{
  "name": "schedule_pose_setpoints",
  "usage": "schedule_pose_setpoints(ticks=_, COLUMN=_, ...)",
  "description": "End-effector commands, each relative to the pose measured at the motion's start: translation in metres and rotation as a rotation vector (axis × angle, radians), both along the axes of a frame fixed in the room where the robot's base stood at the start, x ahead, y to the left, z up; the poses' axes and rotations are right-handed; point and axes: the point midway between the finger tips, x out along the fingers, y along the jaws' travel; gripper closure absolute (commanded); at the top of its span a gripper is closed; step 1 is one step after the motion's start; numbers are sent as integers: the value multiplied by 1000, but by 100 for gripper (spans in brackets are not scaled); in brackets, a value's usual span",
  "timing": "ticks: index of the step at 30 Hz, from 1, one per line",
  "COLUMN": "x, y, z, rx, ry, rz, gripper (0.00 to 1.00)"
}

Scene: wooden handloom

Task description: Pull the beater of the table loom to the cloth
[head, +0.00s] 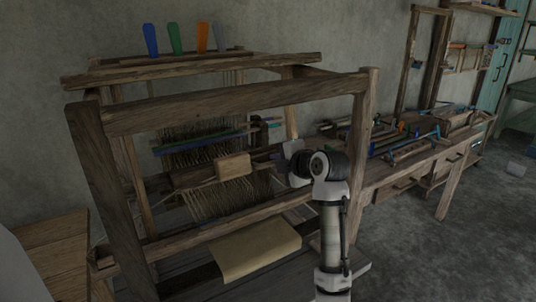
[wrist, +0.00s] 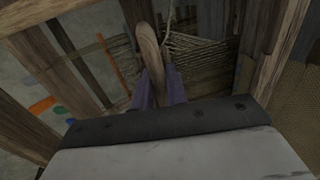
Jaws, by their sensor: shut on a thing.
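The wooden table loom (head: 235,97) stands in front of me. Its beater (head: 205,187) is a wooden crosspiece inside the frame, among the warp threads (head: 222,204), apart from the front beam. Tan cloth (head: 254,252) hangs at the front. My gripper (head: 284,160) reaches into the loom from the right, at the beater's right end; its fingertips are hard to make out there. In the wrist view my gripper (wrist: 160,82) has its purple fingers on both sides of a rounded wooden piece, which I take as part of the beater (wrist: 147,45), and is shut on it.
The loom's front top rail (head: 235,103) and right post (head: 358,150) stand close to my arm. A workbench (head: 410,165) with tools is to the right. A wooden table (head: 55,255) is at the lower left. Floor is open at the lower right.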

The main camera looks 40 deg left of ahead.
Motion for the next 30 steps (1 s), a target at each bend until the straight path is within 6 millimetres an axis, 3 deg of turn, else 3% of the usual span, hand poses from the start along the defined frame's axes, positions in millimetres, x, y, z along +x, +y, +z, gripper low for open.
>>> schedule_pose_setpoints(ticks=4, x=-7, y=-17, z=7, rx=4, ry=-3, rz=-1, gripper=100)
schedule_pose_setpoints(ticks=14, x=-7, y=-20, z=9, rx=4, ry=-2, rz=-1, gripper=100)
schedule_pose_setpoints(ticks=15, x=-7, y=-20, z=9, rx=5, ry=-3, rz=-2, gripper=80)
schedule_pose_setpoints(ticks=25, x=-8, y=-21, z=9, rx=5, ry=-4, rz=-1, gripper=80)
schedule_pose_setpoints(ticks=30, x=-14, y=-39, z=16, rx=7, ry=-7, rz=-4, gripper=80)
